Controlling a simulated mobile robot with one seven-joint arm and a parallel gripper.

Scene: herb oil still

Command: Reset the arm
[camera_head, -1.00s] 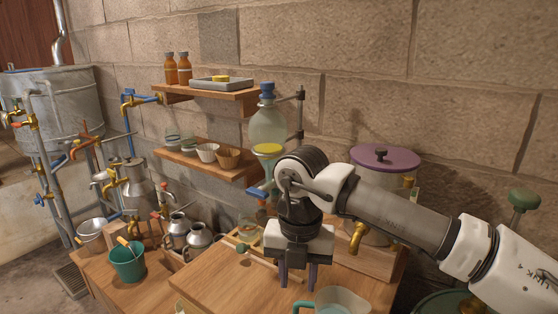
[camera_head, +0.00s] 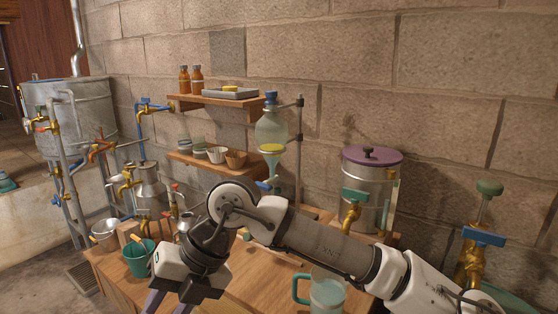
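My arm reaches in from the lower right of the head view. My gripper (camera_head: 169,305) hangs at the bottom edge, left of centre, beside the wooden worktop (camera_head: 245,290). Its two dark fingers are apart, with nothing seen between them; the very tips are cut off by the picture's edge. My wrist hides part of the worktop and some of the metal cans behind it.
A glass jug of pale liquid (camera_head: 327,294) with a teal handle stands close to my forearm. A teal bucket (camera_head: 139,260) is left of my gripper. A purple-lidded metal pot (camera_head: 368,190) and a separating flask (camera_head: 271,128) stand behind my arm.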

